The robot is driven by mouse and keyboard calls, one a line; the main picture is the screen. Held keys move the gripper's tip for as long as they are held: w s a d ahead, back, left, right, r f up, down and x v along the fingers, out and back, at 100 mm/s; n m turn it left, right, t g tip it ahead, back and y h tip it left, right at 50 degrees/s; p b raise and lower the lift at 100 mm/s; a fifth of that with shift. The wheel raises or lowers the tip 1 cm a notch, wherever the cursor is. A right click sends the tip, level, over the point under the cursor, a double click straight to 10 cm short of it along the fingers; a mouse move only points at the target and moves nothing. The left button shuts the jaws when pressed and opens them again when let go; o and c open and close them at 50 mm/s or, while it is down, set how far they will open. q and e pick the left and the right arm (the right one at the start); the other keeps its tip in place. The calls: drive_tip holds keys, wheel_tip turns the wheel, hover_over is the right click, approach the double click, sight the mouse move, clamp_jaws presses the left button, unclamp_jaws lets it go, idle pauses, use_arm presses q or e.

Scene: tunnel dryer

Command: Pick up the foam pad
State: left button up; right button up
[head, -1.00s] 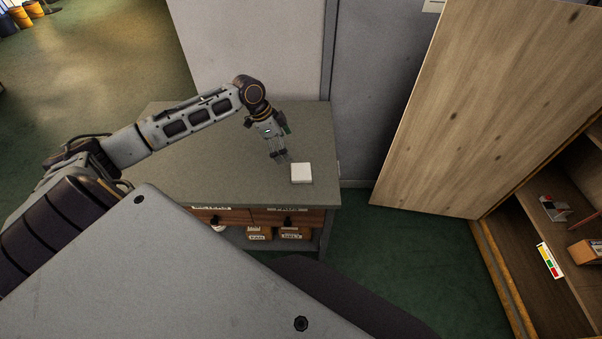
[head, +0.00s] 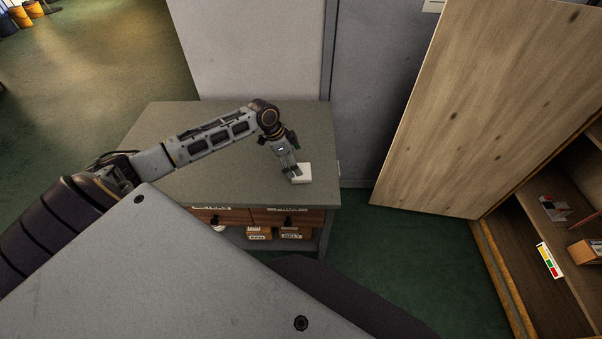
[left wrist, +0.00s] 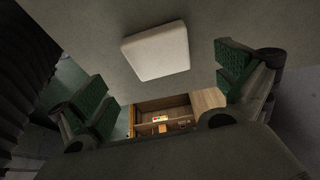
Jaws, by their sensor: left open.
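The foam pad (head: 304,174) is a small white square block lying on the grey worktop near its right end. In the left wrist view the foam pad (left wrist: 156,51) lies flat, beyond and between the green-padded fingers. My left gripper (head: 293,178) is at the pad's left side in the head view, pointing down, and covers part of its left edge. In the left wrist view my left gripper (left wrist: 163,88) is open, with nothing between its fingers. Whether a fingertip touches the pad I cannot tell. My right gripper is not in view.
The grey worktop (head: 170,130) has clear room to the left. Below it are labelled drawers (head: 235,215) and small boxes (head: 291,232). A grey wall panel (head: 255,50) stands behind. A large wooden door (head: 470,100) and a shelf cabinet (head: 530,265) are on the right.

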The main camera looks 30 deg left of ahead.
use_arm(q)
drive_tip(key=shift+f, duration=0.15)
drive_tip(key=shift+x, duration=2.45)
drive_tip(key=shift+a, duration=0.1)
drive_tip(key=c, duration=0.8)
